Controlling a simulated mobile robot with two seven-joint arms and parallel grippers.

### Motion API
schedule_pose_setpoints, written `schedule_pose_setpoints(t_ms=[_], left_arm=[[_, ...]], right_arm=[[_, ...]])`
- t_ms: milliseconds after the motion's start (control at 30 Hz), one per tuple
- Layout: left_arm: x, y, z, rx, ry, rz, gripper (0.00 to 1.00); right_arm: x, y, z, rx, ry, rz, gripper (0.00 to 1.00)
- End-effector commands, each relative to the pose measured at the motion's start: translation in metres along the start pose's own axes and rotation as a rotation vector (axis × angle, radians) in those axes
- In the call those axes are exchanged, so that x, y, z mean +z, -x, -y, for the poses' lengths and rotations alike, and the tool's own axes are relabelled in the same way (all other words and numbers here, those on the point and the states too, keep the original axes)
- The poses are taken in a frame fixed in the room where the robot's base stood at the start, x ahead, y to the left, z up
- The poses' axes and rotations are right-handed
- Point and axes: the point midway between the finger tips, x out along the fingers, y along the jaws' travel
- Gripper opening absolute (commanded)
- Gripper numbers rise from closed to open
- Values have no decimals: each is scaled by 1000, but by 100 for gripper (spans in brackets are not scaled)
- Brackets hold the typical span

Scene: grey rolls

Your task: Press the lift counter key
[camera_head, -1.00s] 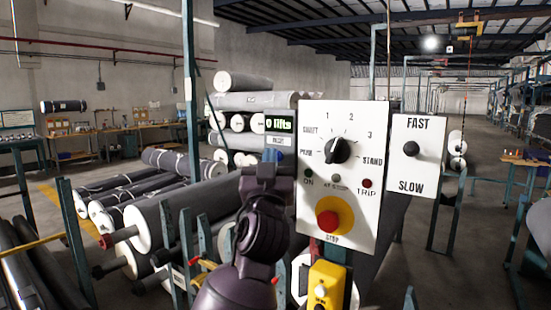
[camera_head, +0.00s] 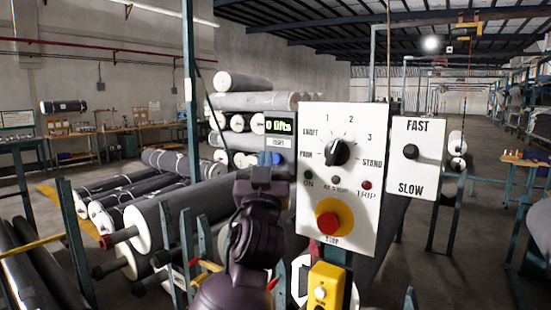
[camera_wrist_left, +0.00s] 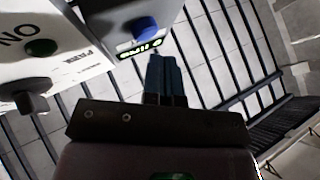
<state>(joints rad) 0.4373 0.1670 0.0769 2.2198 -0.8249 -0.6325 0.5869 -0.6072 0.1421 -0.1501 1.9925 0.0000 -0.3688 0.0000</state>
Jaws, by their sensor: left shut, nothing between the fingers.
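The lift counter (camera_head: 279,127) is a small dark box at the left edge of the white control panel, with a green display reading "0 lifts". Its round blue key (camera_head: 277,158) sits below the display; it also shows in the left wrist view (camera_wrist_left: 145,28). My left gripper (camera_head: 261,172) is shut and empty, just below the key in the head view. In the left wrist view its closed fingers (camera_wrist_left: 160,60) end beside the counter's display, short of the key, with a visible gap. My right gripper is not in view.
The white panel (camera_head: 316,222) carries a black dial (camera_head: 337,152), a red stop button (camera_head: 328,222) on yellow, and small lamps. A FAST/SLOW switch plate (camera_head: 411,175) is to its right. A yellow box (camera_head: 324,285) sits below. Grey rolls (camera_head: 175,215) lie at left.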

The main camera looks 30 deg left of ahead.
Motion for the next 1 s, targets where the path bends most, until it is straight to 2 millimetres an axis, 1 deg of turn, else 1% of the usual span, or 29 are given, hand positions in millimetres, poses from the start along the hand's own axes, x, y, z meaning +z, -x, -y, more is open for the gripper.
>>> schedule_pose_setpoints(t_ms=[200, 367, 700, 1000], left_arm=[[0, 1, 1, 0, 0, 0, 0], [-1, 2, 2, 0, 0, 0, 0], [-15, 20, 15, -1, 1, 0, 0], [-25, 34, 25, -1, 1, 0, 0]], right_arm=[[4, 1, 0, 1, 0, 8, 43], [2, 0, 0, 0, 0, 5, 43], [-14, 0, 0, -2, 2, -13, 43], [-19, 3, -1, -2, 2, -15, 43]])
